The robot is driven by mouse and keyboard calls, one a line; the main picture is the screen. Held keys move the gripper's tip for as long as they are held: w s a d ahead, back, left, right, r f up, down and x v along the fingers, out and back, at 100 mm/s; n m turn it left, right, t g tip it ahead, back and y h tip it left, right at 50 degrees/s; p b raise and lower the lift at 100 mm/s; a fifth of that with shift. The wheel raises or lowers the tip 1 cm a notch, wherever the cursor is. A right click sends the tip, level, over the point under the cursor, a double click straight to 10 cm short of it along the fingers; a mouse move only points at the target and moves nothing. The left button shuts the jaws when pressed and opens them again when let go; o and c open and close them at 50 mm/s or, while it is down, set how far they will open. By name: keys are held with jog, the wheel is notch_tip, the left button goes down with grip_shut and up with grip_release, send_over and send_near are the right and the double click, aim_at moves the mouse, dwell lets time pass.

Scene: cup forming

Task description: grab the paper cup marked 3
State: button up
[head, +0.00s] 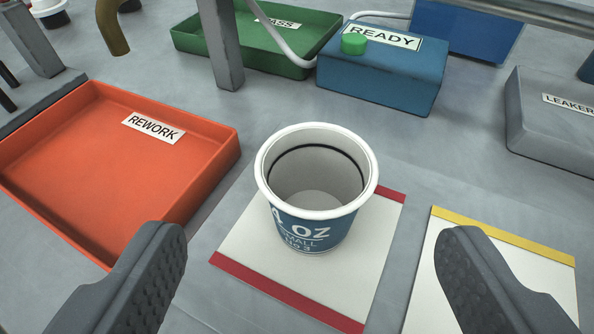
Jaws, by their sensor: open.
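A paper cup (318,228) with a white rolled rim and a blue wall stands upright on a white mat (335,282) with red end bands. Its print reads "4 OZ", "SMALL" and a small lower line that seems to end in 3. The cup is open at the top, and its inside looks empty, with a dark ring line below the rim. My gripper (312,262) is open, one dark ridged finger at the lower left and one at the lower right. The cup stands beyond and between the fingertips, and neither finger appears to touch it.
An orange "REWORK" tray (60,187) lies left, empty. A green "PASS" tray (195,45) and a blue "READY" box (385,80) with a green button stand behind. A grey "LEAKER" bin (545,130) is at right. A yellow-banded white mat (450,245) lies right of the cup.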

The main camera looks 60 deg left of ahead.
aim_at(312, 154)
jog(key=x, duration=0.5)
jog(key=shift+f, duration=0.1)
jog(key=shift+f+b+x, duration=0.1)
jog(key=shift+b+x, duration=0.3)
jog(key=shift+x, duration=0.85)
jog(key=shift+f+b+x, duration=0.15)
jog(key=shift+b+x, duration=0.2)
jog(key=shift+x, duration=0.95)
jog(key=shift+d, duration=0.15)
jog(key=c, duration=1)
